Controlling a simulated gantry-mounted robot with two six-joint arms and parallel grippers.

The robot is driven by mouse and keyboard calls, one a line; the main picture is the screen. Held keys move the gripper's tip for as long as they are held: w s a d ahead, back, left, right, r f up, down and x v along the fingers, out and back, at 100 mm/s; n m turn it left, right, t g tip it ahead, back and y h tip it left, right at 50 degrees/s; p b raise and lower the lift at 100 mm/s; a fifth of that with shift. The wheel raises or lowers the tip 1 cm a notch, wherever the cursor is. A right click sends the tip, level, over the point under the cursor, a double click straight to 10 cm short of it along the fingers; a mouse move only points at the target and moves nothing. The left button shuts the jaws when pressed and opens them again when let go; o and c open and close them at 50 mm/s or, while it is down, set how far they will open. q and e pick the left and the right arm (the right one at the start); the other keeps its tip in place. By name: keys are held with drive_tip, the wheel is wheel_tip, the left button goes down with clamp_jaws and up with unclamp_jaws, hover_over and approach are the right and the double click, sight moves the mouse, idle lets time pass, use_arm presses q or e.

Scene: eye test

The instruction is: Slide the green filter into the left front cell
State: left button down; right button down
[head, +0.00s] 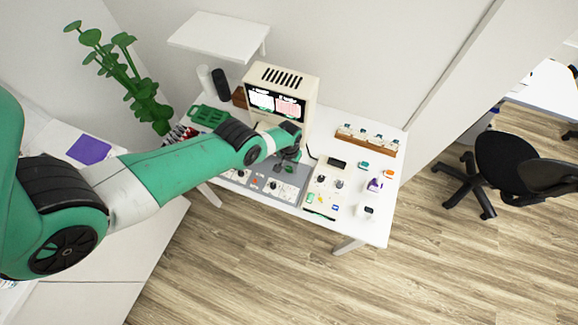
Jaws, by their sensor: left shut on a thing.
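My left gripper (286,167) is over the grey panel (262,183) with knobs, in front of the cream monitor unit. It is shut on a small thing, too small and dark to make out. A small green piece (364,165) lies on the white table to the right, apart from the gripper; I cannot tell whether it is the green filter. A cream box (338,184) with knobs and coloured pieces stands right of the panel. I cannot make out the left front cell. My right gripper is not in view.
The monitor unit (285,84) stands close behind the gripper. A wooden rack (367,140) with several small items is at the table's back right. An orange piece (388,174) and a purple-white item (374,185) lie near the right edge. A green plant (130,85) is at left.

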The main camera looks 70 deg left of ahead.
sight(289, 167)
use_arm(q)
drive_tip(key=shift+c, duration=1.6)
unclamp_jaws()
wheel_tip(289, 167, up, 12)
drive_tip(key=p, duration=1.1)
drive_tip(key=shift+f, duration=0.15)
